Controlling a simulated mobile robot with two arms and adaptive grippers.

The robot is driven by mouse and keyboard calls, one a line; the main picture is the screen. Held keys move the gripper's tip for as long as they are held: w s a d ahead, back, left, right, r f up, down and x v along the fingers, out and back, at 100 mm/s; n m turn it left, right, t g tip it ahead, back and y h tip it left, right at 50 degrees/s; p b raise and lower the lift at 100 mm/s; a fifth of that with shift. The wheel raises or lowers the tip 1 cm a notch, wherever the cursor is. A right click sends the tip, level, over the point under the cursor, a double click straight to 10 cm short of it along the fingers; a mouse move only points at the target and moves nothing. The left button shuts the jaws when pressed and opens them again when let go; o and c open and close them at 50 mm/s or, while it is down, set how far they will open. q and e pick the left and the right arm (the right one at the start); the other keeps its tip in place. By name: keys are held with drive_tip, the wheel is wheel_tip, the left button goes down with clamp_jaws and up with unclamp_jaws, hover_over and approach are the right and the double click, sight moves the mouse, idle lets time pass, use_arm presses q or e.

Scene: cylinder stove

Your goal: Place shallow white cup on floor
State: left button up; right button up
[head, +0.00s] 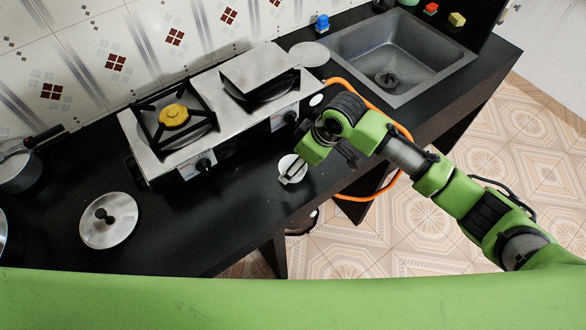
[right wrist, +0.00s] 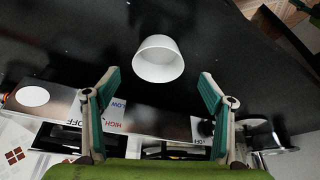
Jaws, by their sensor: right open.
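The shallow white cup (head: 286,163) stands on the black counter in front of the stove, partly covered by my right gripper in the head view. In the right wrist view the whole cup (right wrist: 158,62) shows, a little beyond the fingertips and centred between them. My right gripper (right wrist: 160,80) is open, with its two fingers wide apart and nothing between them. In the head view it hangs over the counter beside the cup. The patterned tile floor (head: 420,235) lies beyond the counter's front edge. My left gripper is not in view.
A two-burner stove (head: 150,160) stands behind the cup. A metal lid (head: 122,222) and a pot (head: 22,172) are at the left, a sink (head: 425,60) at the right. An orange hose (head: 360,198) loops down past the counter's front edge. Floor at the right is clear.

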drive_tip(key=shift+d+p+x, duration=0.15)
drive_tip(key=shift+p+x, duration=0.2)
drive_tip(key=shift+x, duration=1)
drive_tip(key=shift+d+p+x, duration=0.1)
drive_tip(key=shift+p+x, duration=0.25)
drive_tip(key=shift+x, duration=0.95)
drive_tip(key=shift+f, duration=0.1)
drive_tip(key=c, duration=1.1)
